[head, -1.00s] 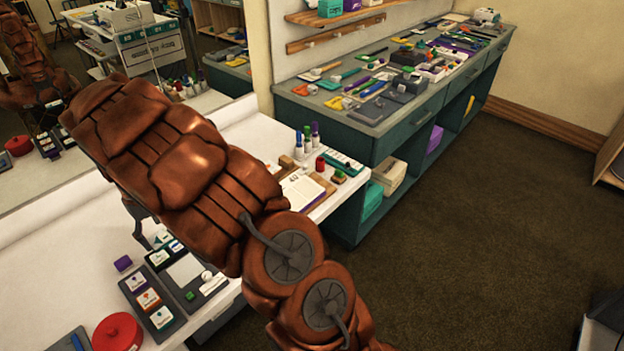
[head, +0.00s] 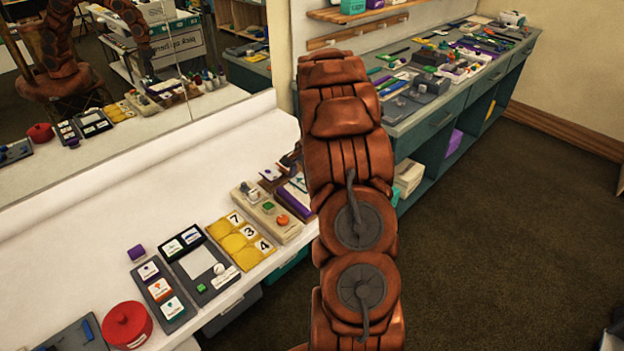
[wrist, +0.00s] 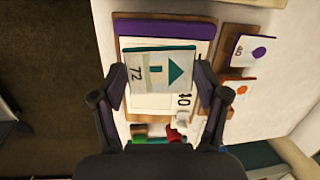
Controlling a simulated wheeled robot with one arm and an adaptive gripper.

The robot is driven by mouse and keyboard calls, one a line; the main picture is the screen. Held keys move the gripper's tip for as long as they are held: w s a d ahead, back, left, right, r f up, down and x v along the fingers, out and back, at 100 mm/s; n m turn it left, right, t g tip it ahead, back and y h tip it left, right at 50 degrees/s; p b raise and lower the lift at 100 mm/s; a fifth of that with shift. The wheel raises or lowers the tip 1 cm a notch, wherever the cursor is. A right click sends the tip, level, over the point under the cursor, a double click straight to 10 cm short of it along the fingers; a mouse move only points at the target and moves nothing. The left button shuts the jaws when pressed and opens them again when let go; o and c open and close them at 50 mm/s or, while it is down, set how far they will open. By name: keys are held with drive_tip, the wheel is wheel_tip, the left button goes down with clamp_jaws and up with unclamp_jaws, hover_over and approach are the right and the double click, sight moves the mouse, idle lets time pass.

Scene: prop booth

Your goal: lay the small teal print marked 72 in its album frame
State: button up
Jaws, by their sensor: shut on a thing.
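The small teal print (wrist: 150,72), marked 72 with a teal triangle, is held between the two fingers of my gripper (wrist: 161,88) in the wrist view. It lies over a white page on a brown board (wrist: 207,20) with a purple bar (wrist: 165,31) along one side. Part of the page is hidden behind the print, and I cannot tell whether the print touches it. A partly covered dark number shows at the print's right corner. In the head view my arm hides the gripper and the print.
Beside the board are cards with a purple dot (wrist: 250,50) and an orange dot (wrist: 240,89). A yellow tray (head: 240,246) marked 7, 3 and 4, a grey tray (head: 190,243) and a red pot (head: 127,324) stand on the white bench (head: 90,235). A mirror is behind.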

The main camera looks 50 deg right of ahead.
drive_tip(key=shift+s+d+f+m, duration=0.15)
drive_tip(key=shift+s+d+m, duration=0.15)
drive_tip(key=shift+d, duration=0.25)
drive_tip(key=shift+s+d+f+m, duration=0.1)
drive_tip(key=shift+s+d+m, duration=0.1)
drive_tip(key=shift+s+d, duration=0.3)
drive_tip(key=shift+w+f+b, duration=0.2)
drive_tip(key=shift+f, duration=0.7)
drive_tip(key=shift+w+f+b, duration=0.15)
drive_tip(key=shift+f+b, duration=0.05)
drive_tip(key=shift+f, duration=0.7)
drive_tip(key=shift+w+f+b, duration=0.2)
drive_tip(key=shift+f, duration=0.7)
drive_tip(key=o, duration=0.8)
drive_tip(key=shift+r, duration=0.1)
wheel_tip(320, 180, up, 12)
drive_tip(key=s+d, duration=0.1)
drive_tip(key=shift+s+f, duration=0.2)
drive_tip(key=shift+s, duration=0.2)
drive_tip(key=shift+d, duration=0.1)
